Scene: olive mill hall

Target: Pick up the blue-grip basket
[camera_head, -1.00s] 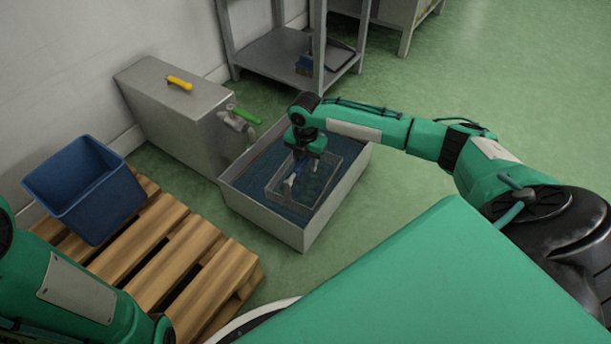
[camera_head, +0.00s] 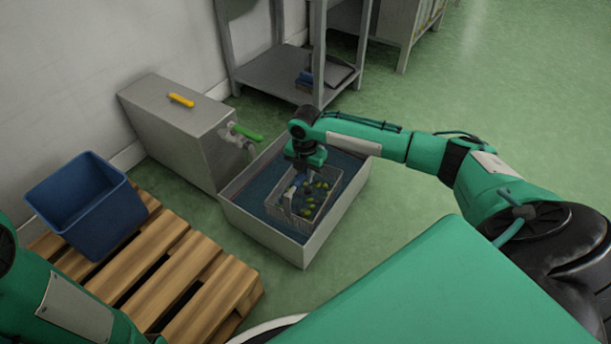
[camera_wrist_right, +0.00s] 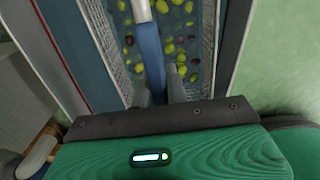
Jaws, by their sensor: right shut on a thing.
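The blue-grip basket (camera_head: 318,211) is a pale mesh basket with green and dark olives in it. It sits inside the wide grey tub (camera_head: 262,222) of dark water; how far it is above the water I cannot tell. My right gripper (camera_head: 299,180) reaches down over the basket and is shut on its blue grip. In the right wrist view the blue grip (camera_wrist_right: 151,52) runs between the fingers (camera_wrist_right: 156,92), with mesh walls and olives beyond. My left arm shows at the lower left, its gripper out of view.
A steel tank (camera_head: 180,130) with a yellow handle and a green-levered tap (camera_head: 245,134) stands behind the tub. A blue crate (camera_head: 88,205) rests on a wooden pallet (camera_head: 185,275) at left. A steel rack (camera_head: 285,62) stands behind. Green floor at right is clear.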

